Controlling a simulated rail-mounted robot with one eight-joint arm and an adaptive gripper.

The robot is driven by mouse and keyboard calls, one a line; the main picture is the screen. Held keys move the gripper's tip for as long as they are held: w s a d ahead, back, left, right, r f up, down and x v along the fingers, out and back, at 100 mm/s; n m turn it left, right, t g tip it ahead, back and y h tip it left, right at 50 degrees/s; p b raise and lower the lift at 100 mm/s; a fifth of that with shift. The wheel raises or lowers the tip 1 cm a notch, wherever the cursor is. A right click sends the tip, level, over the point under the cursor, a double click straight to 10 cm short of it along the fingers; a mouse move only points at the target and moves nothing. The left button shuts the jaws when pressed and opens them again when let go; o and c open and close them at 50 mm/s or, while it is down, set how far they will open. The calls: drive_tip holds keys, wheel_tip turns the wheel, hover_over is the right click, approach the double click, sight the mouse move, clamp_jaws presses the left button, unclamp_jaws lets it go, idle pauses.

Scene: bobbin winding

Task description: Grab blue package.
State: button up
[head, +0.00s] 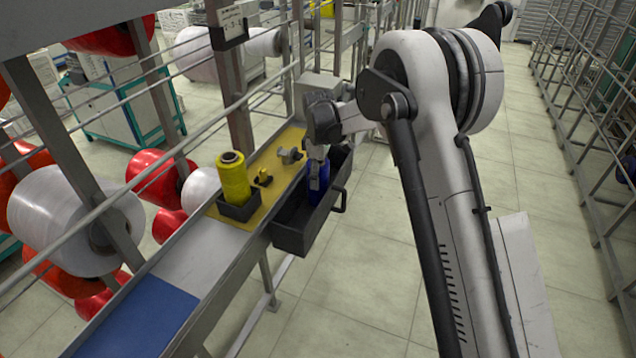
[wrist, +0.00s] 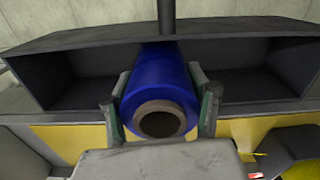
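The blue package (head: 318,190) is a blue spool with a brown hollow core. It is in the dark tray (head: 290,238) on the side of the bench. In the wrist view, the blue package (wrist: 160,88) has its core end towards the camera. My gripper (head: 316,172) is at the package, with one finger on each side of it. In the wrist view, the fingers of my gripper (wrist: 158,75) lie close along both sides of the package. I cannot tell whether both press on it. The head view partly hides the package behind my gripper.
A yellow spool (head: 233,178) stands in a small dark holder on the yellow mat (head: 262,200), left of the tray. Small yellow and grey parts lie on the mat. A blue mat (head: 138,315) lies nearer. Metal rails and posts stand left of the bench.

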drive_tip(key=c, duration=0.7)
drive_tip(key=shift+o, duration=0.2)
drive_tip(key=shift+r, duration=0.1)
